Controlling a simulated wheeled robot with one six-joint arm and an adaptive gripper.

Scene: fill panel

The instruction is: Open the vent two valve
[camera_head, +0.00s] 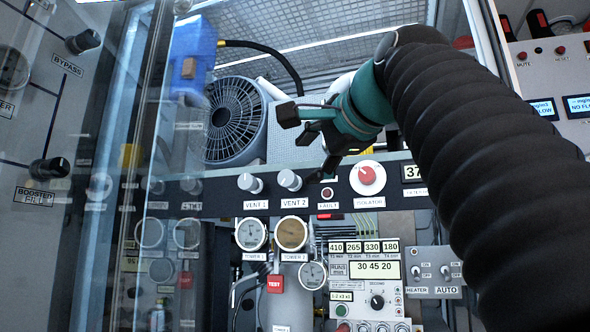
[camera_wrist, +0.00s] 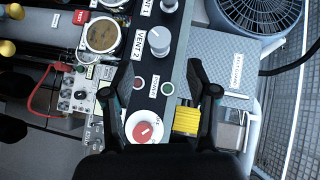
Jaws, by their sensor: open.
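The vent two valve is a light grey round knob (camera_head: 289,180) on the dark panel strip, above its VENT 2 label (camera_head: 294,203). It also shows in the wrist view (camera_wrist: 159,40), past the fingertips and between their lines. I cannot clearly tell its pointer angle. My gripper (camera_head: 304,143) is open and empty, above and slightly right of the knob in the head view. In the wrist view its two black fingers (camera_wrist: 160,72) are spread apart and touch nothing that I can see.
The similar VENT 1 knob (camera_head: 250,183) is close on the left. The red and white isolator knob (camera_head: 367,178) and a small fault button (camera_head: 327,193) are to the right. A fan (camera_head: 235,119) stands behind the strip. A clear door (camera_head: 165,230) stands at the left.

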